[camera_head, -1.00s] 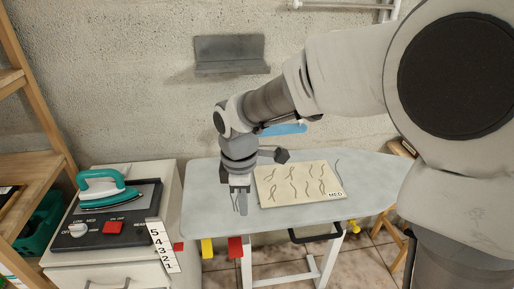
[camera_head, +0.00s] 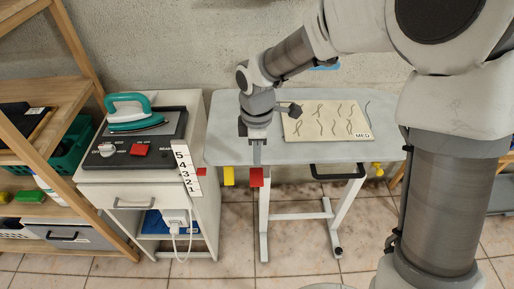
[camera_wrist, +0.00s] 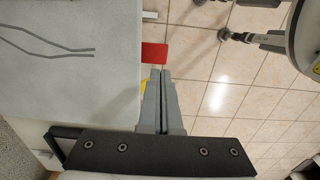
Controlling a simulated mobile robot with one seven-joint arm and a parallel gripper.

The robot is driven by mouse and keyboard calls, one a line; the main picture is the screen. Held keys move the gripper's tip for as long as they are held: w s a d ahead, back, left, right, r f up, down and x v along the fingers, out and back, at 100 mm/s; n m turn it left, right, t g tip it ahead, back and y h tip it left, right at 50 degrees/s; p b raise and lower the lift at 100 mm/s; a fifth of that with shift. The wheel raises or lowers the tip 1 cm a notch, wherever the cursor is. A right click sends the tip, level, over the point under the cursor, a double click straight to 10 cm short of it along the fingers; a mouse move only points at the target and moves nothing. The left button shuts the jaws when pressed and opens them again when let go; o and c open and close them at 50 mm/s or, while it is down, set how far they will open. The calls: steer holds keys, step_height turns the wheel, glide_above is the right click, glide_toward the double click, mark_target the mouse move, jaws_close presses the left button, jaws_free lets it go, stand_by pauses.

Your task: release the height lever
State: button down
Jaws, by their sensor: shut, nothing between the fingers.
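The ironing board (camera_head: 225,150) stands on a white frame. A red tab (camera_head: 256,177) and a yellow tab (camera_head: 228,176) hang at its front edge; a black loop handle (camera_head: 338,177) and a yellow knob (camera_head: 378,168) are farther right. I cannot tell for sure which is the height lever. My gripper (camera_head: 257,160) is shut and empty at the front edge, just above the red tab in the head view. In the wrist view the closed fingertips (camera_wrist: 161,72) lie close to the red tab (camera_wrist: 154,53); contact is unclear. The yellow tab (camera_wrist: 145,86) is partly hidden by the fingers.
A cloth marked MED (camera_head: 320,124) lies on the board. At left, a cabinet (camera_head: 100,193) bears a teal iron (camera_head: 130,110), a control panel and a number strip (camera_head: 184,170). A wooden shelf (camera_head: 50,95) stands far left. The tiled floor before the board is clear.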

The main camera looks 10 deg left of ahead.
mark_target(257, 181)
step_height(257, 181, down, 8)
steer(key=shift+f+b, duration=0.1)
steer(key=shift+b, duration=0.65)
